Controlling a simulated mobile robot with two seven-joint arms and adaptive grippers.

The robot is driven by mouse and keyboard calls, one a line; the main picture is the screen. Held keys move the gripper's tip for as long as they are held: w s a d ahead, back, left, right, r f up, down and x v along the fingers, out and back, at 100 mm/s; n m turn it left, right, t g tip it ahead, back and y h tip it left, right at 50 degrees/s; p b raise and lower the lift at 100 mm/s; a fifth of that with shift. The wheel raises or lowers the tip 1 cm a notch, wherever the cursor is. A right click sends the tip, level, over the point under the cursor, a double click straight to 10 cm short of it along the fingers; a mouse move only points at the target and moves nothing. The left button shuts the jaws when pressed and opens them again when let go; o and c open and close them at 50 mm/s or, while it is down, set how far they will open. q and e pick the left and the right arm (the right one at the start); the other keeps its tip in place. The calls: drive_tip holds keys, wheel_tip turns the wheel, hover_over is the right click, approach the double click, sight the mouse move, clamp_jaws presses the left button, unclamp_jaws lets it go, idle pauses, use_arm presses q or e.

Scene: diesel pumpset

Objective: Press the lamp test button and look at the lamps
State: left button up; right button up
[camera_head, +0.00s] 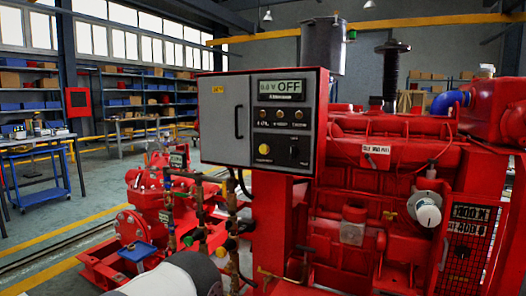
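The red control box (321,110) stands in the middle of the head view, with a grey door on its left half and a dark panel (283,133) on its right half. A display (281,88) at the panel's top reads "0.0 V" and "OFF". Below it is a row of three small round lamps (280,114), which look dim; their labels are too small to read surely. A yellow round button (264,149) sits at the panel's lower left, its label unreadable. A dark knob (293,150) sits to its right. Neither gripper is seen.
The red engine (370,125) fills the right side, with a white round part (428,214) and a mesh guard (465,245). A red pump (145,210) and thin pipes stand left of the box. A workbench (40,141) stands far left, with open floor before it.

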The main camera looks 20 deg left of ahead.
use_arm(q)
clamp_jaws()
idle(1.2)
